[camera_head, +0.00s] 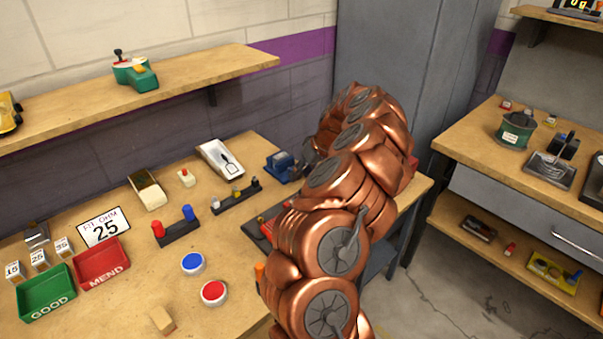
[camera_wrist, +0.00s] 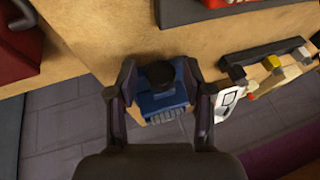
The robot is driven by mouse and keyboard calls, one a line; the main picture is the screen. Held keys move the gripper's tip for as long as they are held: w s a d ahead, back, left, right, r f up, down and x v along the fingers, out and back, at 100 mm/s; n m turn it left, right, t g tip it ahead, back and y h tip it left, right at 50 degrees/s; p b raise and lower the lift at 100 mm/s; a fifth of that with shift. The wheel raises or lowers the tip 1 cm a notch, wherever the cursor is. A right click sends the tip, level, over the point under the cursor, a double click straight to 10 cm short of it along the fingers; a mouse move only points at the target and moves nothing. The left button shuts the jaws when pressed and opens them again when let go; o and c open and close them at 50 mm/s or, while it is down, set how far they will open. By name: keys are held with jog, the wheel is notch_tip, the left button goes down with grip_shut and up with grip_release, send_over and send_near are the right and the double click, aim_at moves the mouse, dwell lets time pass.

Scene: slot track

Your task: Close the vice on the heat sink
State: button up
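The vice (camera_head: 279,165) is a blue block with dark parts at the back of the bench, just left of my arm in the head view. In the wrist view the blue vice (camera_wrist: 150,104) lies between my fingers, with a black knob (camera_wrist: 161,75) on its near side. A grey ribbed piece (camera_wrist: 166,116) at its edge looks like the heat sink, but I cannot tell how it sits in the jaws. My gripper (camera_wrist: 157,70) is open, one finger on each side of the vice. Contact is not clear. In the head view my arm hides most of the gripper.
A white tray (camera_head: 220,158) and a dark rack of small knobs (camera_head: 236,196) stand left of the vice. Red and blue buttons (camera_head: 213,292), a green GOOD bin (camera_head: 47,294) and a red MEND bin (camera_head: 103,264) lie nearer. A grey cabinet (camera_head: 400,60) stands behind.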

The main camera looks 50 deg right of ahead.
dwell(0.3)
jog(key=v, duration=1.2)
dwell(0.3)
